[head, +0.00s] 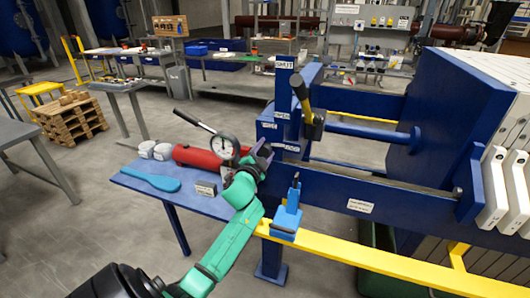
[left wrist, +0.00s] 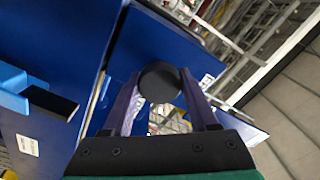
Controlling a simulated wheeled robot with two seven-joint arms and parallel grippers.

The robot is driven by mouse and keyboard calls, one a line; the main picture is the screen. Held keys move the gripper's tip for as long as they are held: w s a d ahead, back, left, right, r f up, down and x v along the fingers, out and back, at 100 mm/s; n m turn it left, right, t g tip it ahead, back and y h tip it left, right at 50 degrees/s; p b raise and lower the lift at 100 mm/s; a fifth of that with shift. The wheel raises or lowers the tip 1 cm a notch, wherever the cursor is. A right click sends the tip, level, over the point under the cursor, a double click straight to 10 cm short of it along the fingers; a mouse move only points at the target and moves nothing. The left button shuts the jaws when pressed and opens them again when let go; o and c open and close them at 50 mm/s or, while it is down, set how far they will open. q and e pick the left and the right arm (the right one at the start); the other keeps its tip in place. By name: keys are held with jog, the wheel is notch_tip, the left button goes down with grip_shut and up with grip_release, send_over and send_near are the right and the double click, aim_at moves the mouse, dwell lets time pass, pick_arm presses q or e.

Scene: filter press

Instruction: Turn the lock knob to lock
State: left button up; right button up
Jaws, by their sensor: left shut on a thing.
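My left gripper (head: 264,152), with purple fingers on a green arm, is at the blue press post (head: 284,92), below its small white labels. In the left wrist view, a round black knob (left wrist: 160,82) sits between the two fingers, and the gripper is shut on it. The knob's turn position cannot be read. In the head view the knob is hidden by the gripper. My right gripper is in neither view.
A lever with a yellow and black handle (head: 303,94) stands close right of the post. A red cylinder with a gauge (head: 222,147) and a blue spatula (head: 149,177) lie on the blue side shelf. A yellow rail (head: 340,251) runs in front.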

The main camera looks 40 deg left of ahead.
pick_arm(q)
jog(key=shift+m, duration=0.7)
jog(key=o, duration=1.4)
jog(key=shift+c, duration=0.2)
jog(key=b+v, duration=0.2)
jog(key=v, duration=1.2)
jog(key=shift+s+d+b, duration=0.2)
jog(key=shift+s+b, duration=0.1)
jog(key=shift+b, duration=0.1)
